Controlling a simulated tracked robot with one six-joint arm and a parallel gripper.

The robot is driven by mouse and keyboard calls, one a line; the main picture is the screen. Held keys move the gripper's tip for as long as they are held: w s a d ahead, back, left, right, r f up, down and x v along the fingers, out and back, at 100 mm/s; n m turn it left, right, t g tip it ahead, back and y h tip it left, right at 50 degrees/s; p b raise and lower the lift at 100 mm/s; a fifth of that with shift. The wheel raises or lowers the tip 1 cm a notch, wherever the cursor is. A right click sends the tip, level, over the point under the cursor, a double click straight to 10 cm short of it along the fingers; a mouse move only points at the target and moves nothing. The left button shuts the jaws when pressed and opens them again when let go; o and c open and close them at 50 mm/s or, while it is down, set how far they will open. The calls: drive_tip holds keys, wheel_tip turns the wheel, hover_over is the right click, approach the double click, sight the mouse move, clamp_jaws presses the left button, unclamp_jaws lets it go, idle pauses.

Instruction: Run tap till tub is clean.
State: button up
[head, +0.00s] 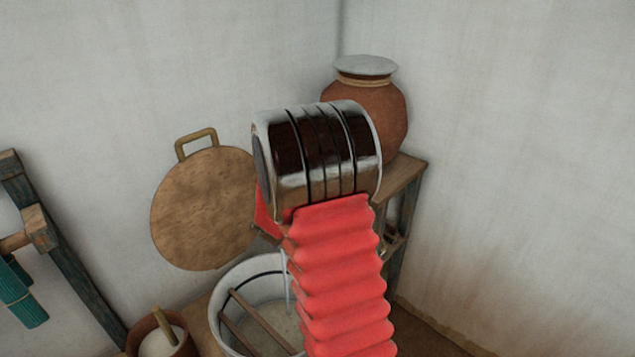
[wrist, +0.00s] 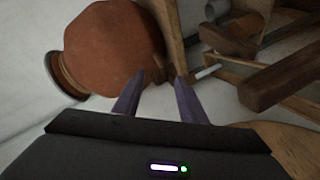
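In the head view a pale tub (head: 219,292) with a dark band stands low in the middle, with wooden bars across its top and cloudy whitish contents. A thin pale vertical streak (head: 287,275) over its right side looks like water. A similar short pale streak (wrist: 207,72) shows in the wrist view, beside a small brown part (wrist: 186,79) that may be the tap. My gripper (wrist: 160,76) is open, its two purple fingers apart with nothing clearly between them. The brown part is close to the right fingertip; contact cannot be told. My arm hides the gripper in the head view.
A lidded clay pot (head: 392,112) stands on a wooden stand (head: 408,172) in the corner. A round wooden board (head: 200,210) is against the left wall. A small clay pot (head: 185,347) with a stick sits left of the tub. Loom timber (head: 65,265) is far left.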

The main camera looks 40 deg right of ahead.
drive_tip(key=v, duration=0.9)
drive_tip(key=shift+s+a, duration=0.1)
drive_tip(key=shift+a, duration=0.15)
